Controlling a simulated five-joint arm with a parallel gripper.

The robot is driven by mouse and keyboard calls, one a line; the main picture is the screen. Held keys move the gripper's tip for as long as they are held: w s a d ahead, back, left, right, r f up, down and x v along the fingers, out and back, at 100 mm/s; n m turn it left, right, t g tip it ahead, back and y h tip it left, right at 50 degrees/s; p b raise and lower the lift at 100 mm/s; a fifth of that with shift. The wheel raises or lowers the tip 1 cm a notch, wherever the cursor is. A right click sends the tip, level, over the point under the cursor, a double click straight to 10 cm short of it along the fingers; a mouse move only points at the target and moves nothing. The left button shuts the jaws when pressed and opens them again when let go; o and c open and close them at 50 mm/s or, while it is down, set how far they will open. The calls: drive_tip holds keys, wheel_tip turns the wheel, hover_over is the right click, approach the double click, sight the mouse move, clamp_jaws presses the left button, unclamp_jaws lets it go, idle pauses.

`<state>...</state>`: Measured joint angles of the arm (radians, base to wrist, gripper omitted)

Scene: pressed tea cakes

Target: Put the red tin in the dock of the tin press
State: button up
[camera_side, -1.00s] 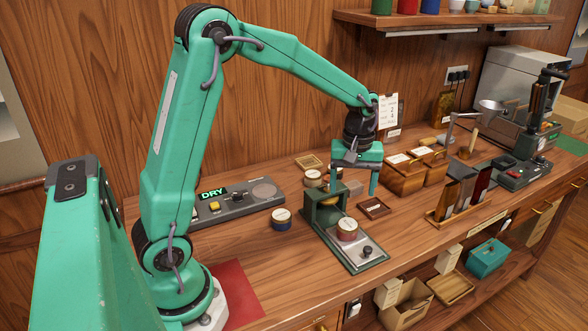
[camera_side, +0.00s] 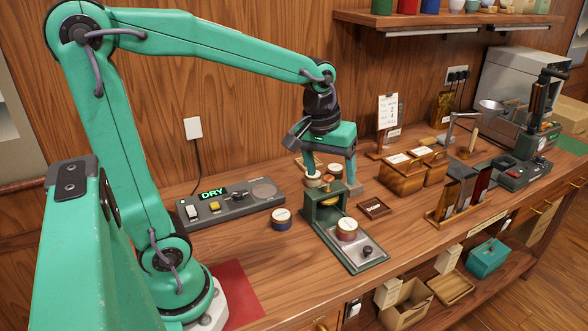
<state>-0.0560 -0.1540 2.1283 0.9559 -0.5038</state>
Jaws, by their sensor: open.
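The green tin press (camera_side: 323,207) stands mid-bench, with a pale metal plate (camera_side: 364,257) at its front. My gripper (camera_side: 331,176) is open, pointing down above and behind the press, apart from the red tin. Pale-lidded tins (camera_side: 312,181) stand below it, partly hidden by the fingers and the press.
A control panel reading DRY (camera_side: 232,201) lies at the back left. A small wooden tray (camera_side: 374,208) lies right of the press. Wooden boxes (camera_side: 402,178) and a rack of dark panels (camera_side: 463,193) stand further right. Bench in front of the blue tin is clear.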

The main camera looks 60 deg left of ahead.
drive_tip(key=s+d+r+m+t, duration=0.2)
drive_tip(key=s+m, duration=0.4)
drive_tip(key=s, duration=0.5)
drive_tip(key=shift+s+t, duration=0.4)
drive_tip(key=shift+t, duration=0.2)
